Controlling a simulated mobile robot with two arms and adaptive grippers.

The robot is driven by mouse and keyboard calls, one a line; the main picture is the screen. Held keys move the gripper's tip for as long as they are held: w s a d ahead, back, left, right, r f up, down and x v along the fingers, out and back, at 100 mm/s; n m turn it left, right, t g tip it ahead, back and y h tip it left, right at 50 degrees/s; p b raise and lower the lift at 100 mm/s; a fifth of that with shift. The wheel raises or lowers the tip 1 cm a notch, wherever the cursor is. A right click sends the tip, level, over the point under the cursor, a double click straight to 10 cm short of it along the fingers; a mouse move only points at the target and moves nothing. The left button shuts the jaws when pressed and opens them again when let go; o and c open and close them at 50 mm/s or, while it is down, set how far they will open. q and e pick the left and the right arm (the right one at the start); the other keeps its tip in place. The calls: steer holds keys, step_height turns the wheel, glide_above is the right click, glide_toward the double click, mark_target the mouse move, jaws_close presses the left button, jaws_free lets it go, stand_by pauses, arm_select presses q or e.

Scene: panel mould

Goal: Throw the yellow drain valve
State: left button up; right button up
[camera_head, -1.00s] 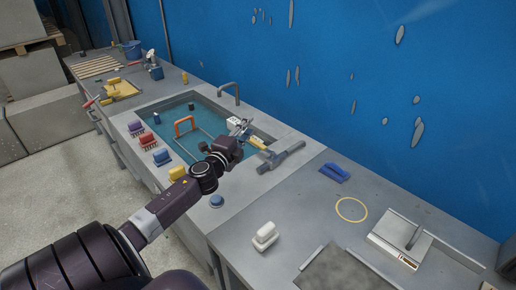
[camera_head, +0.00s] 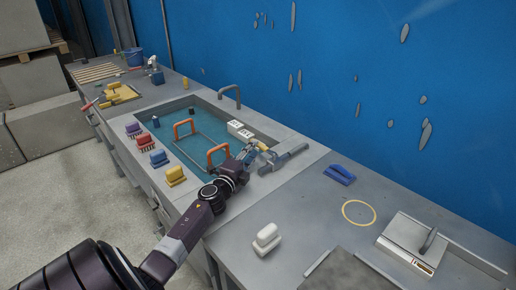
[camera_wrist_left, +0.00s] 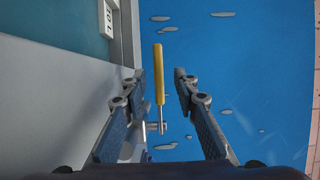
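The yellow drain valve (camera_wrist_left: 159,78) shows in the left wrist view as a long yellow handle with a grey metal stem below it. In the head view it is a small yellow piece (camera_head: 262,147) at the right end of the sink, partly hidden by my gripper. My left gripper (camera_head: 250,153) is beside it there. In the left wrist view the gripper (camera_wrist_left: 160,73) is open, with one finger on each side of the handle and a gap on both sides. My right gripper is not in view.
The sink (camera_head: 205,130) holds blue-green water and a frame with orange handles (camera_head: 218,155). White labelled blocks (camera_head: 240,130) sit by its right end. Several coloured brushes (camera_head: 175,175) line the front edge.

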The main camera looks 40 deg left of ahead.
mark_target(257, 147)
arm_select(q)
steer(key=shift+b+x, duration=0.3)
steer(key=shift+x, duration=2.2)
steer(key=shift+f, duration=0.15)
jaws_close()
